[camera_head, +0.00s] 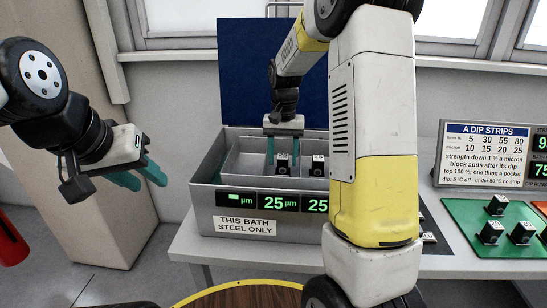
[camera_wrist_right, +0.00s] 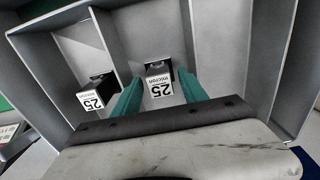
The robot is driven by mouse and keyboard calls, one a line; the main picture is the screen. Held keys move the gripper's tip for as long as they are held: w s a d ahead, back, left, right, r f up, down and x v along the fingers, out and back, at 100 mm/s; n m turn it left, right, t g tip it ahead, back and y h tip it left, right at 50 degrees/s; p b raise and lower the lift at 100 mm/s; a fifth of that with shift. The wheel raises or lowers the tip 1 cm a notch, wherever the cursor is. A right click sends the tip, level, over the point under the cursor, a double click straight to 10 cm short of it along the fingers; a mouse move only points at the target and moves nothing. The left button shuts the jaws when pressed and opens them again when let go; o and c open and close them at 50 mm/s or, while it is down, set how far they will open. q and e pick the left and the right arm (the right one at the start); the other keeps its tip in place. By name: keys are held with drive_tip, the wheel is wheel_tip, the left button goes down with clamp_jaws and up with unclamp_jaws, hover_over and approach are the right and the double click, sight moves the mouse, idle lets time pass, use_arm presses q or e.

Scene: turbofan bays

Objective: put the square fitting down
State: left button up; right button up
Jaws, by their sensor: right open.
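Two small dark fittings with white "25 micron" labels stand in the grey bath (camera_head: 205,195). One fitting (camera_head: 282,161) is in the middle compartment and shows in the wrist view (camera_wrist_right: 159,84). The other fitting (camera_head: 318,165) is in the compartment to its right, at left in the wrist view (camera_wrist_right: 94,93). I cannot tell which is the square one. My right gripper (camera_head: 283,155) reaches into the middle compartment. Its teal fingers (camera_wrist_right: 160,78) are open on either side of the first fitting, with gaps visible. My left gripper (camera_head: 150,182) is open and empty, left of the bath.
The bath's front reads "THIS BATH STEEL ONLY", with green displays (camera_head: 280,203). Its blue lid (camera_head: 245,70) stands open behind. Dividers (camera_wrist_right: 235,45) flank the gripper; the compartment at right in the wrist view looks empty. A green mat (camera_head: 470,215) with several dark blocks lies right.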

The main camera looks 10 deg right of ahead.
sight(283, 156)
wheel_tip(283, 156, up, 9)
drive_tip(key=shift+r, duration=0.15)
drive_tip(key=shift+s+r, duration=0.1)
drive_tip(key=shift+r, duration=0.2)
drive_tip(key=s+a+r+n+t+y, duration=0.1)
drive_tip(key=s+n+t, duration=0.1)
drive_tip(key=s, duration=1)
drive_tip(key=s+a+r+n+t+y, duration=0.1)
drive_tip(key=s+t, duration=0.3)
drive_tip(key=s, duration=0.8)
drive_tip(key=shift+r+n, duration=0.4)
drive_tip(key=shift+r, duration=0.25)
drive_tip(key=shift+s, duration=0.1)
